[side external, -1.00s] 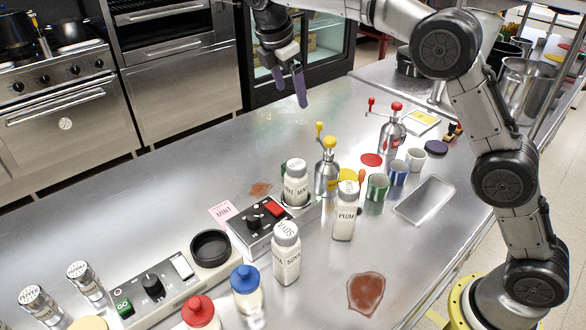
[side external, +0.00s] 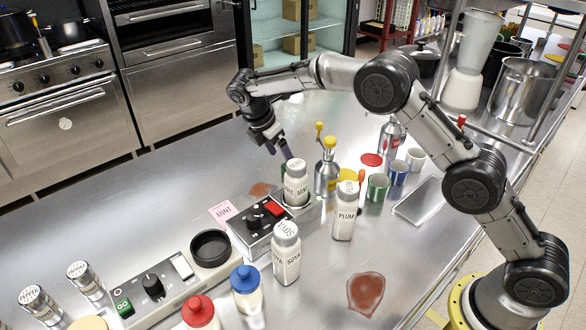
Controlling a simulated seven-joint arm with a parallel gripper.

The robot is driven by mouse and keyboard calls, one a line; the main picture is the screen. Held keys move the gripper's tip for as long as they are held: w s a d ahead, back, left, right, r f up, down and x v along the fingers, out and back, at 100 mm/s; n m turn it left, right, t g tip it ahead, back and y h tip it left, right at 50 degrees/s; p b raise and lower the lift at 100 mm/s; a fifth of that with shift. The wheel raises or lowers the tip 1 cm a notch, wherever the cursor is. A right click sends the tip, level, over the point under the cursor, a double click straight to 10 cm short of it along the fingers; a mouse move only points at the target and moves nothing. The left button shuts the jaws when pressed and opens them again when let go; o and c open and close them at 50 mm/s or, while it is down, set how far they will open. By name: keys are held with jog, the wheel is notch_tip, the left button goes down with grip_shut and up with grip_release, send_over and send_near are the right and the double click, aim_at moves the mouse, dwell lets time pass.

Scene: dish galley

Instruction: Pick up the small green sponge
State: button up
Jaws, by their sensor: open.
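A narrow dark green sliver (side external: 283,171) shows behind the white MINT bottle (side external: 296,186) in the side view. It may be the small green sponge, but the bottle hides most of it and I cannot tell its shape. The fingertips are partly hidden near the bottle's cap.
A yellow-topped metal dispenser (side external: 327,170) stands close to the right. The PLUM bottle (side external: 345,212) and SOYA bottle (side external: 286,254) stand in front. A control box with a red switch (side external: 262,224) sits beside the MINT bottle. The counter (side external: 170,195) is clear to the left.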

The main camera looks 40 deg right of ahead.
jog(key=shift+x, duration=2.65)
grip_shut()
